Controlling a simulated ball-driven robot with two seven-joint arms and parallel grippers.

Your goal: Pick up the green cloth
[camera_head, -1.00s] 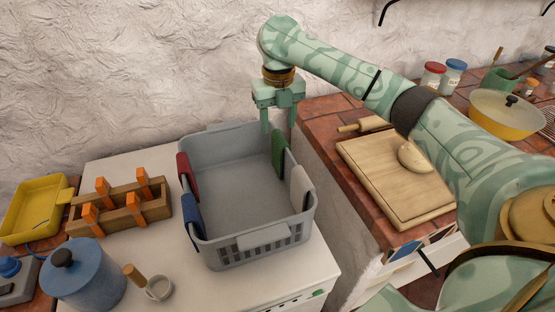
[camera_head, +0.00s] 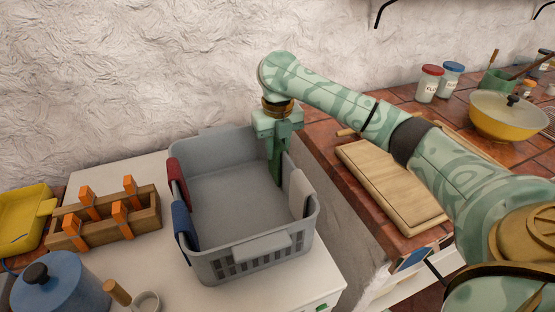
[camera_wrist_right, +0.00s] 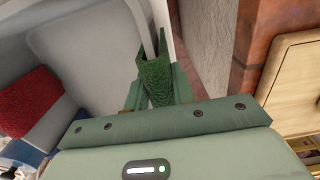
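The green cloth (camera_head: 277,165) hangs over the right side wall of the grey basket (camera_head: 240,195). In the right wrist view the cloth (camera_wrist_right: 156,80) lies between the two fingers, which stand apart on either side of it. My right gripper (camera_head: 276,145) points down over the basket's right rim, around the upper part of the cloth, and hides part of it. Its fingers look open; I cannot tell whether they touch the cloth. My left gripper is not in view.
A white cloth (camera_head: 299,193) hangs near the green one. A red cloth (camera_head: 177,180) and a blue cloth (camera_head: 184,225) hang on the left rim. A wooden board (camera_head: 385,185) lies on the tiled counter at right. A wooden holder (camera_head: 110,220) stands left of the basket.

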